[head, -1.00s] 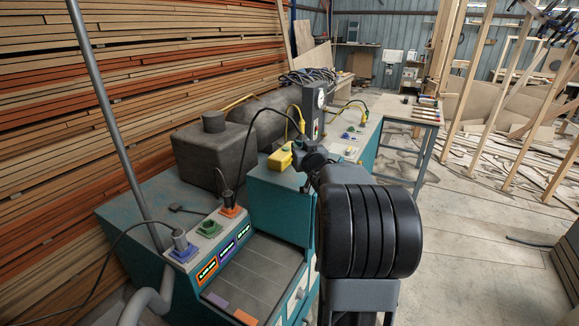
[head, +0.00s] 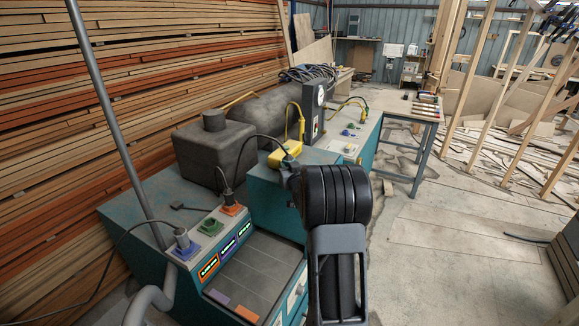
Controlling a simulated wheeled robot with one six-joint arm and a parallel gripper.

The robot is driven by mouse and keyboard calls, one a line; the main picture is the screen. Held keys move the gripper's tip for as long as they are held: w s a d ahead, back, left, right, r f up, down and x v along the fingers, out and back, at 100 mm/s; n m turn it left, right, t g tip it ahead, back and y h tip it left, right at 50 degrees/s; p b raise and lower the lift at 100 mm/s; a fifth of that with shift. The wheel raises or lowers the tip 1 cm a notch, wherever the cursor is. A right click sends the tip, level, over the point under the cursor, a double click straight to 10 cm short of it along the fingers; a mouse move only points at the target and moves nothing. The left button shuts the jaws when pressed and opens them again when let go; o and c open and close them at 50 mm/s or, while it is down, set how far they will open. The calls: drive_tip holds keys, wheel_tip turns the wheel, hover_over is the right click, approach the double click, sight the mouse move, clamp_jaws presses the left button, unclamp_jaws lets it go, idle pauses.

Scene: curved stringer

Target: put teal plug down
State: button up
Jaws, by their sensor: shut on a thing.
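My gripper (head: 291,167) is shut on the teal plug (head: 288,159), just in front of the yellow box. Only a small green-teal bit of the plug shows; my arm and gripper hide the rest. A black cable (head: 254,137) arches from the plug over to the orange socket area. On the teal machine's near panel, a grey plug (head: 182,238) stands at the blue socket (head: 187,252). The green socket (head: 211,227) beside it looks empty. A dark plug (head: 228,197) stands at the orange socket (head: 231,210).
A yellow box (head: 284,156) with a yellow cable sits on the teal cabinet (head: 262,178). A dark grey block (head: 207,152) stands behind the panel. A grey pole (head: 110,118) rises at left. A farther panel (head: 352,140) has coloured parts. Floor at right is largely open.

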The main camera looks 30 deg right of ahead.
drive_tip(key=shift+f, duration=0.1)
drive_tip(key=o, duration=1)
